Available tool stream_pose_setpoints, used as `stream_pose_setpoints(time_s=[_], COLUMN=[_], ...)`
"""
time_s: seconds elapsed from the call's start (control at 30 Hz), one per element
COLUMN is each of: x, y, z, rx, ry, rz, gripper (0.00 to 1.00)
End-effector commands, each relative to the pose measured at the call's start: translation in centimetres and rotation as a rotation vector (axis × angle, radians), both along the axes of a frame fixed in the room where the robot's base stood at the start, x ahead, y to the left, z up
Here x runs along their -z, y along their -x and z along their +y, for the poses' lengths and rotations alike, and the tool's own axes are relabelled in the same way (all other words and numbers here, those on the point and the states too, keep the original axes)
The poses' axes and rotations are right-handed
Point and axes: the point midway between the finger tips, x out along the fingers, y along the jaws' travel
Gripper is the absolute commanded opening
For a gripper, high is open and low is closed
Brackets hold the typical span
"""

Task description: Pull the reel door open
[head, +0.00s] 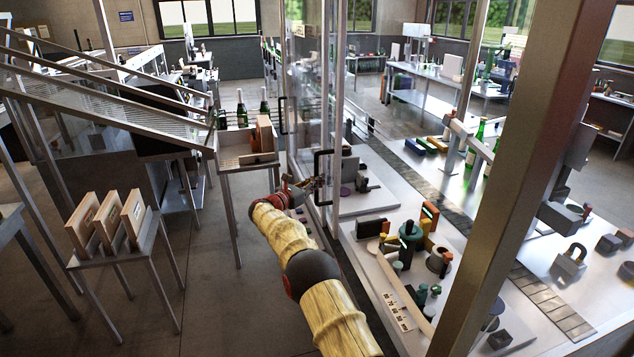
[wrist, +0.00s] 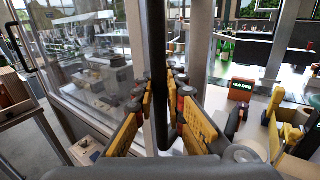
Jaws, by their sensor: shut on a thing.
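The reel door appears to be a tall clear panel in a metal frame (head: 328,80), in the middle of the head view. Its black upright bar handle (head: 318,165) is at the panel's lower part. The handle also shows as a thick dark vertical bar (wrist: 158,60) in the wrist view. My gripper (head: 312,184) is at the handle, and in the wrist view its yellow-sided fingers (wrist: 163,115) lie on both sides of the bar, shut on it. I cannot tell whether the door stands ajar.
A second black handle (head: 283,115) is on a glass panel farther back. Right of the door, a machine bench (head: 365,235) carries blocks and dark fittings. Left stand a small table with wooden boxes (head: 105,222) and another with green bottles (head: 242,108). The floor (head: 215,300) between is clear.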

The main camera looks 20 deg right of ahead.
Motion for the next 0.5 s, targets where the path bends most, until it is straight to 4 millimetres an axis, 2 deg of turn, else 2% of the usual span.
stream_pose_setpoints(time_s=[0.17,0.2,0.5], x=[-0.02,-0.01,0.01], y=[-0.02,-0.01,0.01], z=[0.08,0.09,0.04], rx=[-0.001,-0.001,0.0], ry=[0.0,0.0,0.0], rz=[0.0,0.0,0.0], gripper=[0.0,0.13,0.3])
